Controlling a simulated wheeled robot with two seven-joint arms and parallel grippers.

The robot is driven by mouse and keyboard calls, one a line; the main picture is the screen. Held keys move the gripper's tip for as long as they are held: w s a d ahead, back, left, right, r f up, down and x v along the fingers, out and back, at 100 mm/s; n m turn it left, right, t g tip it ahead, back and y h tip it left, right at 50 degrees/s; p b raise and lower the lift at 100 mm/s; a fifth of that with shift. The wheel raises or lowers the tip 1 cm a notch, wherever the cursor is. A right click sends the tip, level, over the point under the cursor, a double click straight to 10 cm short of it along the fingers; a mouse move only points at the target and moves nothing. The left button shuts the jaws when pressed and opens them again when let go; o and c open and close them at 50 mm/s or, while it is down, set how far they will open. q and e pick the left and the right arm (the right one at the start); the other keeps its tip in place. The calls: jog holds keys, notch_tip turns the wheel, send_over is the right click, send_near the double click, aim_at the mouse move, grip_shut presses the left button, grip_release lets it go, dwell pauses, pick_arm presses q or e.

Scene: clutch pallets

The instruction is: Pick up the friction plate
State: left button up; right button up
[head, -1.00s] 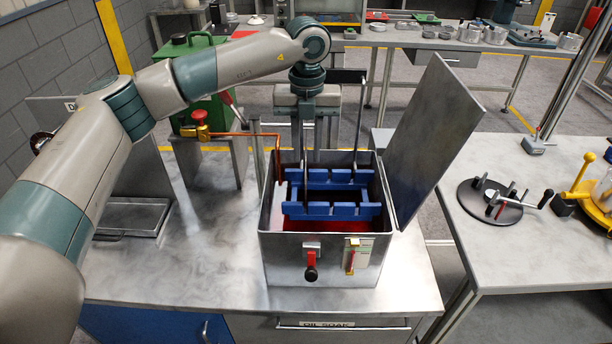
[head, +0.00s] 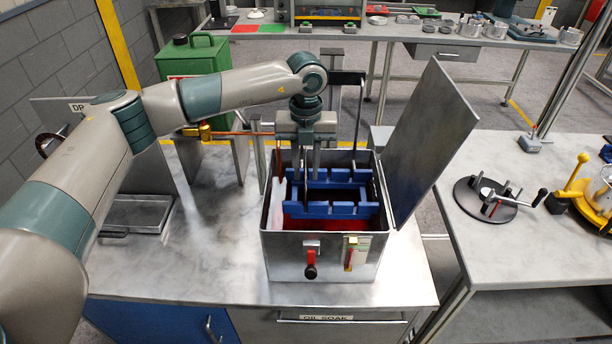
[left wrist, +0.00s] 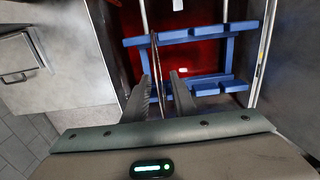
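The friction plate (left wrist: 156,68) is a thin dark disc seen nearly edge-on in the left wrist view. It stands upright in the blue rack (head: 345,210), which sits in the open metal oil tank (head: 283,272) above red liquid. In the head view, only a narrow dark edge of the plate (head: 305,190) shows. My left gripper (head: 308,172) points down into the tank. In the left wrist view its two fingers (left wrist: 160,77) are apart, one on each side of the plate's edge; I see no clear contact. My right gripper is not in view.
The tank's lid (head: 428,135) stands open on the right. A copper pipe with a brass valve (head: 203,130) runs to the tank's left, near a green can (head: 195,65). A low tray (head: 135,215) lies left. The bench front is clear. A side table (head: 540,240) holds fixtures.

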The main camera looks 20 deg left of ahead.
pick_arm(q)
grip_shut()
jog(key=shift+r, duration=0.1)
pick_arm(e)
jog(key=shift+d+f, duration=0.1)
